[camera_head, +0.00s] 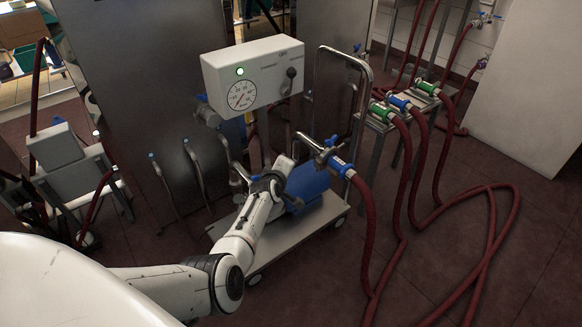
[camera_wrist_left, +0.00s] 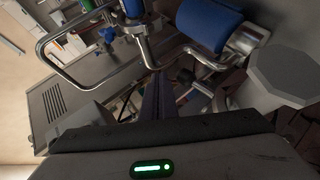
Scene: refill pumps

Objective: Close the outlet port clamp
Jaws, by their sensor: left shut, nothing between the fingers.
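The pump cart (camera_head: 334,206) stands ahead with a blue pump motor (camera_head: 308,181) on it. A metal port (camera_head: 318,148) with a blue hose coupling (camera_head: 341,167) is at its right side, joined to a red hose. I cannot tell whether its clamp is open or closed. My left gripper (camera_head: 283,166) is beside the pump, left of and below this port; its fingertips are hard to make out. In the left wrist view, its fingers (camera_wrist_left: 155,92) are shut and empty, pointing toward metal pipework (camera_wrist_left: 147,48) by the blue motor (camera_wrist_left: 210,22). My right gripper is not in view.
A control box (camera_head: 253,76) with a gauge and green light stands above the pump. The cart's handle (camera_head: 369,80) rises behind the port. Several hoses with green and blue couplings (camera_head: 399,103) are at the right. Red hoses (camera_head: 488,250) lie across the floor.

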